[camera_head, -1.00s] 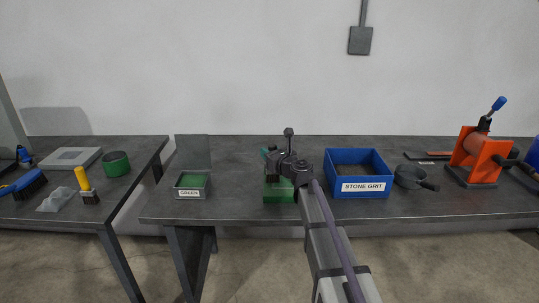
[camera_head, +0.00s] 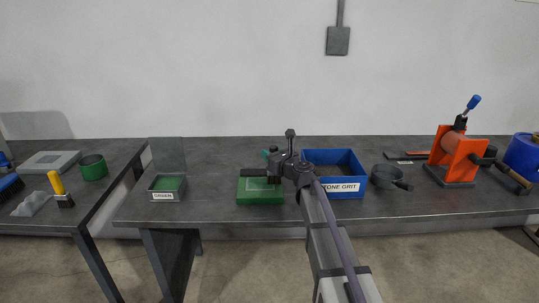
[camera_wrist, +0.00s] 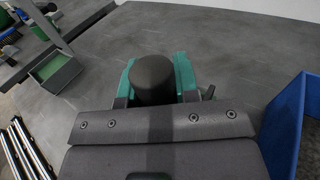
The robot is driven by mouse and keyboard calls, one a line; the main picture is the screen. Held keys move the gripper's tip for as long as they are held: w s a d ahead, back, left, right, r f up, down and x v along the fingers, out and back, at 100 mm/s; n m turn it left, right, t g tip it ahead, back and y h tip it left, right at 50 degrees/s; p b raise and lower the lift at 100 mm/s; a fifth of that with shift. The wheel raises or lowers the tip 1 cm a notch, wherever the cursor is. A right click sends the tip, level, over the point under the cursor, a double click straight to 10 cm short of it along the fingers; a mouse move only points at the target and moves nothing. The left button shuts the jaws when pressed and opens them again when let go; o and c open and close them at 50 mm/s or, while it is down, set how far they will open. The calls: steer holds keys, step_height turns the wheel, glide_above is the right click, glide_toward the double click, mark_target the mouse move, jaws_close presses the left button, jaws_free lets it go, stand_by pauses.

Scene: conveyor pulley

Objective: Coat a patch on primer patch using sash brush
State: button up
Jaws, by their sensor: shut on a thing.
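My gripper (camera_head: 274,168) is over the right part of a flat green block (camera_head: 258,195), which lies on the middle table and seems to be the primer patch. Its upper face shows a paler border and a dark strip at the back. In the wrist view my gripper (camera_wrist: 154,88) is shut around a dark, round-ended handle (camera_wrist: 153,76), apparently the sash brush, seen end-on between teal parts. The brush's bristles are hidden in the wrist view. A dark part below the gripper is close to the block; I cannot tell whether they touch.
A tray labelled GREEN (camera_head: 165,197) stands left of the block. A blue STONE GRIT bin (camera_head: 339,187) is close on the right, with a dark pan (camera_head: 386,177) and an orange pulley stand (camera_head: 457,160) beyond. A yellow-handled brush (camera_head: 57,184) is on the left table.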

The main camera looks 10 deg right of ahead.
step_height(320, 180, up, 8)
steer(key=p, duration=0.7)
steer(key=shift+d+t, duration=0.15)
steer(key=shift+t, duration=0.15)
